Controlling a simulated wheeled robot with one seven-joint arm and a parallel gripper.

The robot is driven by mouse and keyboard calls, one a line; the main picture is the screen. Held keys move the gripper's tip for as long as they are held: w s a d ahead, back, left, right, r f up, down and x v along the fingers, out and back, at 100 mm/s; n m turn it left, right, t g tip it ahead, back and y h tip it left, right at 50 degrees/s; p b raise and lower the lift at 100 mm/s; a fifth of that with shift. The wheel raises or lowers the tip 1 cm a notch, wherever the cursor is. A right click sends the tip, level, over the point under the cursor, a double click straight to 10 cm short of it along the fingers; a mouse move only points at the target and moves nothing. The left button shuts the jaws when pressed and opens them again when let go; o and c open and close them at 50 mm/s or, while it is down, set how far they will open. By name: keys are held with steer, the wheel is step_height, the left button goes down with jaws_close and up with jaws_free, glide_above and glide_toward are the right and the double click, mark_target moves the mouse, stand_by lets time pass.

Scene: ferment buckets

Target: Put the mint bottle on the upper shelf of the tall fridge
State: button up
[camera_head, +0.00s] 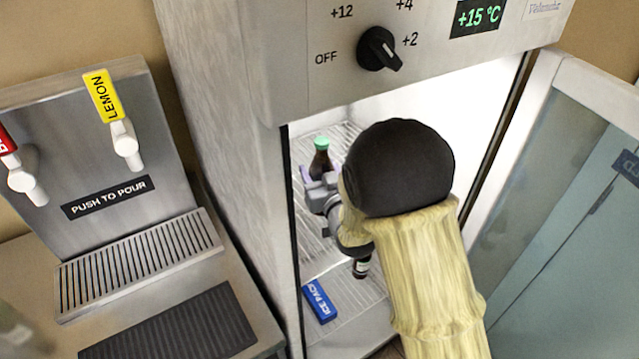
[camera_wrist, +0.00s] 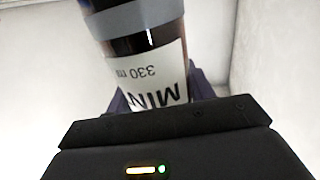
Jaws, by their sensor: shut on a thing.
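The mint bottle (camera_head: 321,160) is dark brown with a mint-green cap. It is inside the open tall fridge (camera_head: 222,80), over the upper wire shelf (camera_head: 302,150). My gripper (camera_head: 322,184) is shut on it. In the wrist view the bottle (camera_wrist: 150,70) shows its white label with "MIN" and "330 ml", upside down, close in front of my gripper. The bottle looks about upright in the head view. Its base is hidden by my gripper, so I cannot tell whether it touches the shelf.
A blue ice pack (camera_head: 319,301) and another dark bottle (camera_head: 361,266) are lower in the fridge. The fridge door (camera_head: 560,190) stands open at the right. A drink dispenser (camera_head: 110,190) is at the left. My arm hides much of the fridge's inside.

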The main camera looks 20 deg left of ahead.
steer(key=shift+f, duration=1.85)
steer(key=shift+f, duration=0.2)
steer(key=o, duration=1.4)
steer(key=shift+r, duration=0.15)
